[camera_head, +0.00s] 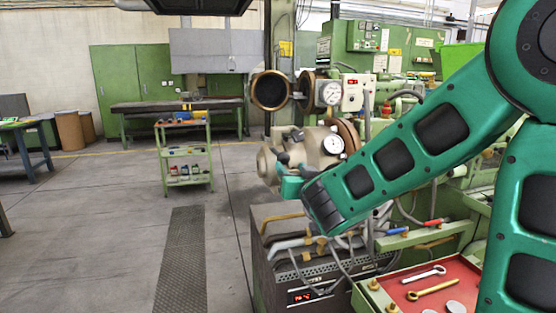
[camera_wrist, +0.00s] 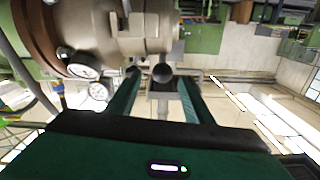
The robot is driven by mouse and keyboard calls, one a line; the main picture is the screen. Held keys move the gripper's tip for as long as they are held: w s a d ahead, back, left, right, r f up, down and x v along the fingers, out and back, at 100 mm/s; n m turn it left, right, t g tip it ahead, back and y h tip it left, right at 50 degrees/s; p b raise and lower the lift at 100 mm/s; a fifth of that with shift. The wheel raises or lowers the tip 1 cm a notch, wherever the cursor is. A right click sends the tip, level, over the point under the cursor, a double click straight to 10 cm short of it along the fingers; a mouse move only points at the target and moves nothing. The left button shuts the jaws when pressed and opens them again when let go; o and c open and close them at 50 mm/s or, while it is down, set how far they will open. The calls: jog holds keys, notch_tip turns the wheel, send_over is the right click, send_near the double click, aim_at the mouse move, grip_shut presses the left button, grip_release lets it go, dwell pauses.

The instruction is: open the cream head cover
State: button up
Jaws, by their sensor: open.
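The cream head cover (camera_head: 318,148) is a rounded, stepped metal body with a round white gauge on the machine at the picture's middle. It fills the upper left of the wrist view (camera_wrist: 125,32), with gauges beside it. A dark round knob (camera_wrist: 162,73) on a stem shows by the cover's edge. My gripper (camera_wrist: 158,80) is open, with its two green fingers on either side of the knob in that view. Contact cannot be told. In the head view my gripper (camera_head: 290,186) is in front of the cover's lower left, partly hidden by my arm.
A dark cabinet (camera_head: 280,275) with a red display stands below. A red tray (camera_head: 428,288) with wrenches lies at lower right. Hoses and cables hang close by. An open round ring (camera_head: 271,91) sits above the cover. Floor at left is clear, with a green cart (camera_head: 186,158) beyond.

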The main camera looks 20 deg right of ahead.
aim_at(281, 156)
jog(key=shift+w+a+r, duration=0.15)
jog(key=shift+w+a, duration=0.05)
jog(key=shift+w, duration=0.1)
jog(key=w, duration=1)
jog(key=shift+w, duration=0.1)
